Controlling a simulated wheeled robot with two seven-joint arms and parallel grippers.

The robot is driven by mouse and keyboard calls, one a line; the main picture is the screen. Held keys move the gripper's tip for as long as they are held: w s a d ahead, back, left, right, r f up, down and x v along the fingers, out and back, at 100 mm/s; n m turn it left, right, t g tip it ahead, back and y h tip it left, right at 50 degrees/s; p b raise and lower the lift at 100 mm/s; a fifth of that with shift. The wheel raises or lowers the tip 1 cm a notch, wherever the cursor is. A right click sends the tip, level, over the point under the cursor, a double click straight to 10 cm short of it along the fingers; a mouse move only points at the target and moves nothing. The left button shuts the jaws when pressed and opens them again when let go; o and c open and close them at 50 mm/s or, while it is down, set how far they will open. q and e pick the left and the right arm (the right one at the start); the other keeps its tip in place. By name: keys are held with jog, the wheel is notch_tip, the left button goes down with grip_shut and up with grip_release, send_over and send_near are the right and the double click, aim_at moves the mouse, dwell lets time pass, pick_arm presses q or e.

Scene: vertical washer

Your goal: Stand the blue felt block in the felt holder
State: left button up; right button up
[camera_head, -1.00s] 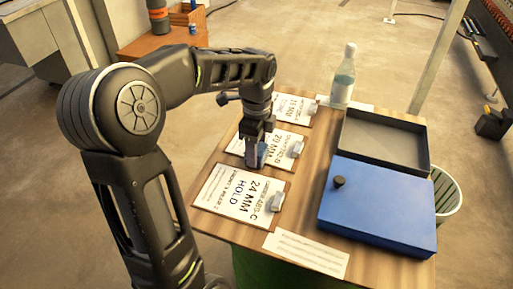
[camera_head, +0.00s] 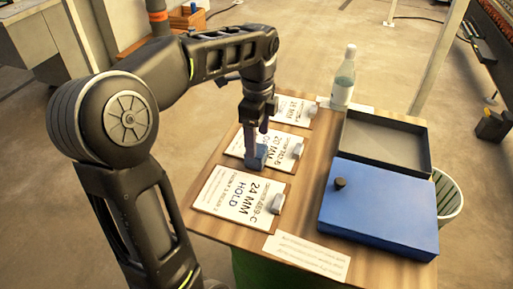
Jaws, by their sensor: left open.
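A small blue block (camera_head: 257,157) stands upright on the middle white card (camera_head: 240,148), the one that reads 20 MM. My left gripper (camera_head: 257,130) is open, directly above and close to the block. Whether its fingertips still touch the block's top cannot be told. I cannot make out a felt holder as such; the block's foot is on or at the card, and any holder under it is too small to tell. My right gripper is not in view.
Cards reading 24 MM HOLD (camera_head: 235,203) and 15 MM or similar (camera_head: 293,110) lie either side, with small grey pieces on the cards. A blue box (camera_head: 375,208) with a black knob, an open dark tray (camera_head: 385,145) and a bottle (camera_head: 343,82) stand right. A paper strip (camera_head: 305,257) lies in front.

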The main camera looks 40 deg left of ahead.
pick_arm(q)
jog(key=shift+r, duration=1.25)
